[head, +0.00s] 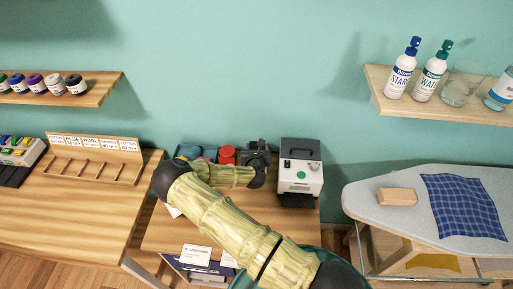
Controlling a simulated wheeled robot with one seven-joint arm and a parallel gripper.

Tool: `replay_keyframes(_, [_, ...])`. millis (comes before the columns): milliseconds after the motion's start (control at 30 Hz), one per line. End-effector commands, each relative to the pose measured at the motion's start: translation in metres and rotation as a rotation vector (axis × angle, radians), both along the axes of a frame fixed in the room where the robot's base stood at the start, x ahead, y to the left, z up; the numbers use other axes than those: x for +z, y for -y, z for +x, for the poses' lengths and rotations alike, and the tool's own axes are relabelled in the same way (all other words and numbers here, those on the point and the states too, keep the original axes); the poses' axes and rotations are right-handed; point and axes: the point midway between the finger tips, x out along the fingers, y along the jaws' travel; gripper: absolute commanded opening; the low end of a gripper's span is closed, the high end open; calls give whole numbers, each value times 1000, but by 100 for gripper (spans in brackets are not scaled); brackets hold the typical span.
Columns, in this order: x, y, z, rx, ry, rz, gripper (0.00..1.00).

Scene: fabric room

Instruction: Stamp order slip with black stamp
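My arm reaches up from the bottom and bends back to the right over the middle desk. Its dark end, my gripper (258,158), is at the back of the desk, just left of a white and black machine. The fingers are too small and dark to tell open from shut. A red stamp-like item (226,155) stands just left of it, with a bluish one (208,154) further left. I cannot make out a black stamp apart from the dark gripper. A white paper (173,211) shows partly behind my arm; I cannot tell whether it is the order slip.
The white and black machine (301,168) with a green button stands at the desk's back right. White cards (196,254) show at the desk's front. An ironing board (450,240) with a block (397,196) and blue cloth (463,207) stands right. A slotted wooden rack (95,160) is left.

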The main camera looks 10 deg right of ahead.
Motion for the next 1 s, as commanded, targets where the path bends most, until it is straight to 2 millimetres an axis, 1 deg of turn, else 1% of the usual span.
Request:
replay_keyframes(33, [-9,-1,0,1,0,1,33])
replay_keyframes(100, [-16,-1,0,1,0,2,33])
replay_keyframes(300, [-33,-2,0,3,0,0,33])
replay_keyframes(400, [-38,-1,0,2,0,1,33])
replay_keyframes(1000, [-39,-1,0,1,1,1,33])
